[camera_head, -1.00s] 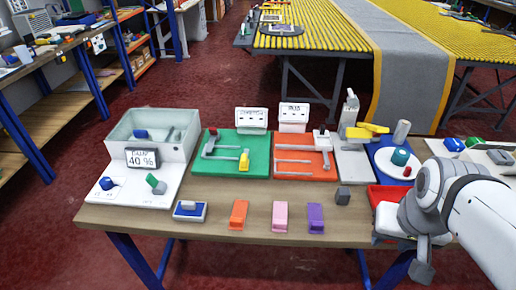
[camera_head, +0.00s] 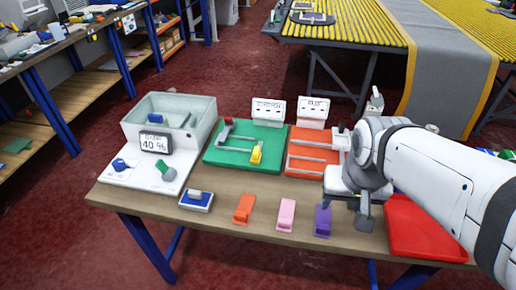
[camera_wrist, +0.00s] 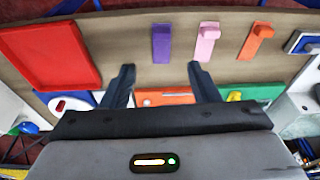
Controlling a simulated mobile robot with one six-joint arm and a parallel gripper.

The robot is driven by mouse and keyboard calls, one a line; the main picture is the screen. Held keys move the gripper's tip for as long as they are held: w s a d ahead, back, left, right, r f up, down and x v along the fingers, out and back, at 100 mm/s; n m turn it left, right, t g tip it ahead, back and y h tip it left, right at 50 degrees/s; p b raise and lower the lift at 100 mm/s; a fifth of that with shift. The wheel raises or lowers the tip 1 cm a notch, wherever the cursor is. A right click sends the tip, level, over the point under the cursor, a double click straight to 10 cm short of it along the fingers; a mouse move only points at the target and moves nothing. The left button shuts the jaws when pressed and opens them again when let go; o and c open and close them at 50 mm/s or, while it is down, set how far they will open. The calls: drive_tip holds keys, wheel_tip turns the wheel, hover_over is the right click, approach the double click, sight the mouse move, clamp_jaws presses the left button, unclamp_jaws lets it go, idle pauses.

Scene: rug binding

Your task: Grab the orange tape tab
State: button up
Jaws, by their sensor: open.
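The orange tape tab (camera_head: 244,208) lies near the front edge of the wooden table, left of a pink tab (camera_head: 286,214) and a purple tab (camera_head: 322,220). In the wrist view the orange tab (camera_wrist: 256,40) is at the upper right, beyond the pink tab (camera_wrist: 207,43) and the purple tab (camera_wrist: 161,43). My gripper (camera_wrist: 160,80) is open and empty, its two dark fingers apart. It hangs above the table to the right of the orange tab, nearer the purple one. In the head view my arm hides part of the table's right side.
A blue-and-white block (camera_head: 196,200) lies left of the orange tab. Behind are a green board (camera_head: 225,155), an orange board (camera_head: 304,168) and a grey bin (camera_head: 205,110). A red tray (camera_head: 420,235) lies at the right. Bare wood surrounds the tabs.

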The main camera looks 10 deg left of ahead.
drive_tip(key=shift+g, duration=0.6)
drive_tip(key=w+a+f, duration=0.1)
drive_tip(key=a, duration=0.2)
drive_tip(key=w+a, duration=0.2)
drive_tip(key=a, duration=0.2)
drive_tip(key=w+a+f+p, duration=0.1)
drive_tip(key=w+a, duration=0.1)
drive_tip(key=a, duration=0.1)
drive_tip(key=shift+w+a+f, duration=0.15)
drive_tip(key=shift+w+f, duration=0.05)
drive_tip(key=shift+f, duration=0.15)
drive_tip(key=m+g, duration=0.1)
hover_over(240, 214)
drive_tip(key=f, duration=0.3)
drive_tip(key=f+p, duration=0.1)
drive_tip(key=f, duration=0.2)
drive_tip(key=shift+d, duration=0.2)
wheel_tip(240, 214, down, 7)
drive_tip(key=shift+a+r+p, duration=0.1)
drive_tip(key=shift+p, duration=0.2)
drive_tip(key=shift+f, duration=0.6)
drive_tip(key=c, duration=1)
drive_tip(key=shift+c, duration=0.2)
